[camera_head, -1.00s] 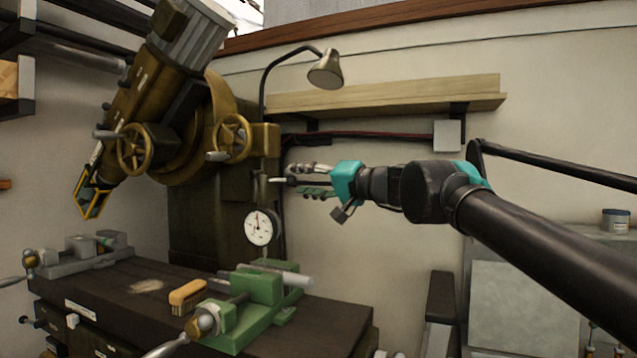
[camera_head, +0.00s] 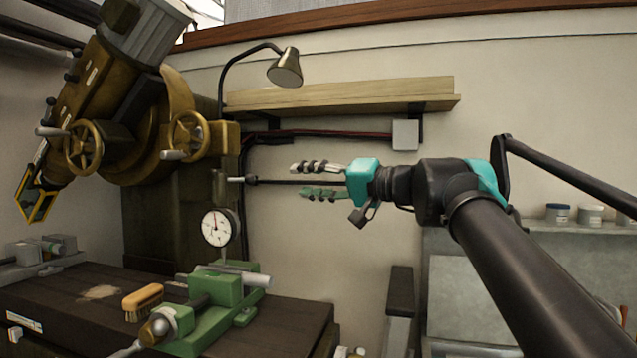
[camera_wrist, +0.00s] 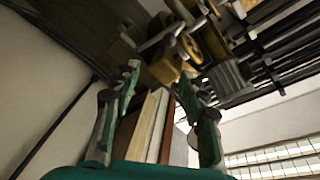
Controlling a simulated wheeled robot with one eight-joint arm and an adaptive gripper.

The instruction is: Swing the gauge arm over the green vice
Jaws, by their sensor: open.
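The dial gauge (camera_head: 217,228), with a round white face, hangs from a short upright holder (camera_head: 220,187). A thin dark rod (camera_head: 285,182) runs right from the holder. In the head view, the gauge appears just above the back of the green vice (camera_head: 215,291); its depth relative to the vice is unclear. My gripper (camera_head: 319,181) is open, to the right of the gauge, pointing left. The rod appears between its fingers, but I cannot tell whether it lies there in depth. In the wrist view, my open fingers (camera_wrist: 164,108) show no clear grasped object.
A wooden brush (camera_head: 143,302) lies on the dark bench (camera_head: 60,290) beside the vice. A large brown machine with handwheels (camera_head: 84,147) stands behind at left. A lamp (camera_head: 285,68) and a wooden shelf (camera_head: 340,97) are above.

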